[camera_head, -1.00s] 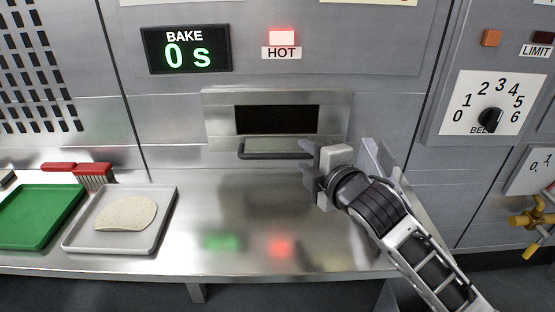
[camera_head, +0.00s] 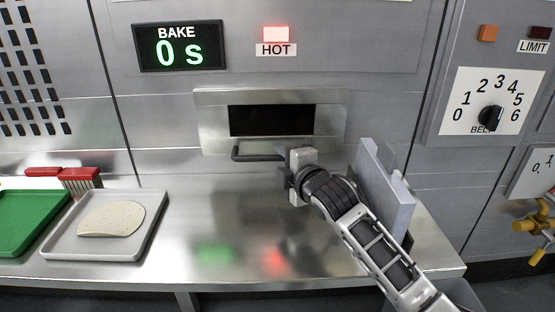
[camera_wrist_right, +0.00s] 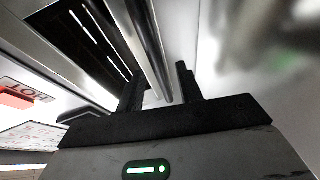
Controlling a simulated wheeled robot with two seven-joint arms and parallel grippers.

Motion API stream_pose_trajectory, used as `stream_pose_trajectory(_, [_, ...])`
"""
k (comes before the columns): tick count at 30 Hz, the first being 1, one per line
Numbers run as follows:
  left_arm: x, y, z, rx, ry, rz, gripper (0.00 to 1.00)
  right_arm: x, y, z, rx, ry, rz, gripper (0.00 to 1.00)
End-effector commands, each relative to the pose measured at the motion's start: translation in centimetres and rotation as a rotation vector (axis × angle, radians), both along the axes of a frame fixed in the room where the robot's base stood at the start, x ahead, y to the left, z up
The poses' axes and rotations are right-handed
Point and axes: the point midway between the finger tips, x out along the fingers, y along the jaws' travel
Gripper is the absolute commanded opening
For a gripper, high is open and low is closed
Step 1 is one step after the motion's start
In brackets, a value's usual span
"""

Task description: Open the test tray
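The test tray's dark bar handle (camera_head: 252,156) sticks out below the dark slot (camera_head: 272,120) in the grey metal wall. My right gripper (camera_head: 283,164) is at the right end of this handle in the head view. In the right wrist view, the gripper (camera_wrist_right: 160,85) has its two black fingers apart, with the shiny handle bar (camera_wrist_right: 150,45) running between them. I see clear space beside the bar, and cannot tell whether either finger touches it. The tray body is hidden in the wall. My left gripper is not in view.
A steel counter (camera_head: 200,215) lies below the slot, mostly clear. An upright pale panel (camera_head: 385,195) stands right of my gripper.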

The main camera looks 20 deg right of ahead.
Motion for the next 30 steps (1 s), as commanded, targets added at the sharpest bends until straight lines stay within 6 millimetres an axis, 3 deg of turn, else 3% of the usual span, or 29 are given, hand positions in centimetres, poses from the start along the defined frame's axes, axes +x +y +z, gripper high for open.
stream_pose_trajectory(6, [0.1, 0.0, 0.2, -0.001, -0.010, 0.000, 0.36, 2.5, 0.4, -0.4, 0.001, -0.001, 0.001, 0.36])
stream_pose_trajectory(17, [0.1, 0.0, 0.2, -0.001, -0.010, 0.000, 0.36, 3.0, 0.4, -0.5, 0.000, -0.001, 0.001, 0.36])
stream_pose_trajectory(21, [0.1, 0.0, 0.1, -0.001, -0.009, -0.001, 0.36, 2.9, 0.4, -0.5, 0.000, 0.000, 0.001, 0.00])
stream_pose_trajectory(30, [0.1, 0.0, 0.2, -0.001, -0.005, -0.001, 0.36, 2.9, 0.5, -0.5, 0.000, 0.001, 0.001, 0.00])
